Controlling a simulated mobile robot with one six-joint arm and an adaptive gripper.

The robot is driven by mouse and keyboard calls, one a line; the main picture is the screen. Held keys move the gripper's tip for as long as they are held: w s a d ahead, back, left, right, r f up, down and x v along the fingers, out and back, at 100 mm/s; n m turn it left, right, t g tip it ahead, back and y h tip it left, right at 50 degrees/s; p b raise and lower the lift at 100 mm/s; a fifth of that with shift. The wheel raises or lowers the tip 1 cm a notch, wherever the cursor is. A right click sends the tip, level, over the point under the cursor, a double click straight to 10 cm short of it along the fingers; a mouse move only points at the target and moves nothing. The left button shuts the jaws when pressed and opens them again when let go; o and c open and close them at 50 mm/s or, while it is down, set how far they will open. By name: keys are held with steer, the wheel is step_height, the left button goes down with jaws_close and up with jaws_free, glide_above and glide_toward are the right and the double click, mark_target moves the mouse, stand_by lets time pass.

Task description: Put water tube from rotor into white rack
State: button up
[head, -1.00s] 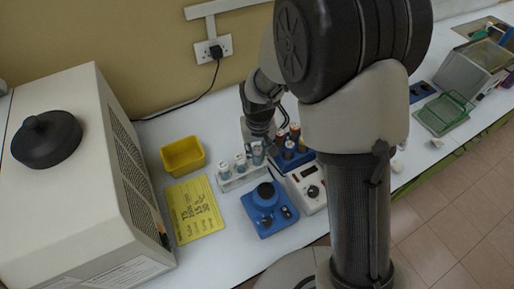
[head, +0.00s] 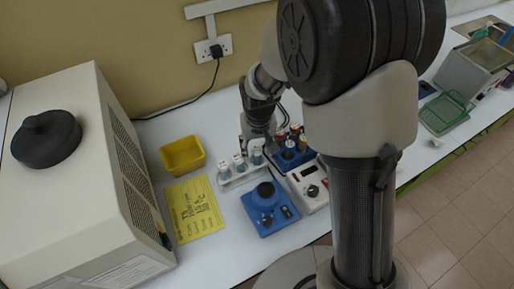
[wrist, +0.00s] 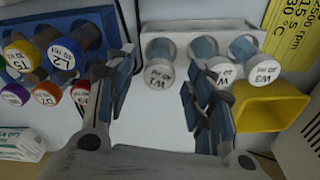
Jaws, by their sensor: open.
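The white rack (head: 240,178) stands on the bench and holds three water tubes. Their white caps, marked with W, show in the wrist view: one (wrist: 159,76) lies ahead between my fingers, and two more (wrist: 222,72) (wrist: 265,73) are to its right, one partly behind a finger. The white rack also shows in the wrist view (wrist: 180,33). My gripper (wrist: 152,95) is open and empty, apart from the caps. In the head view my gripper (head: 266,140) is just above and beside the rack's right end. The rotor cannot be made out; a white machine with a black knob (head: 46,139) stands at left.
A blue block (wrist: 28,22) with several colour-capped tubes is beside the rack. A yellow bin (head: 183,155), a yellow note card (head: 194,208), a blue device (head: 268,208) and a white device with a dial (head: 311,188) stand close by.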

step_height(320, 180, up, 10)
steer(key=s, duration=0.1)
steer(key=s+d+r+t, duration=0.2)
steer(key=s+d+r, duration=0.4)
steer(key=s+r, duration=0.45)
steer(key=s+d+r+m+t, duration=0.1)
steer(key=s+d, duration=0.2)
steer(key=s, duration=0.8)
steer(key=shift+s+d, duration=0.2)
steer(key=shift+d, duration=0.1)
stand_by(1.0)
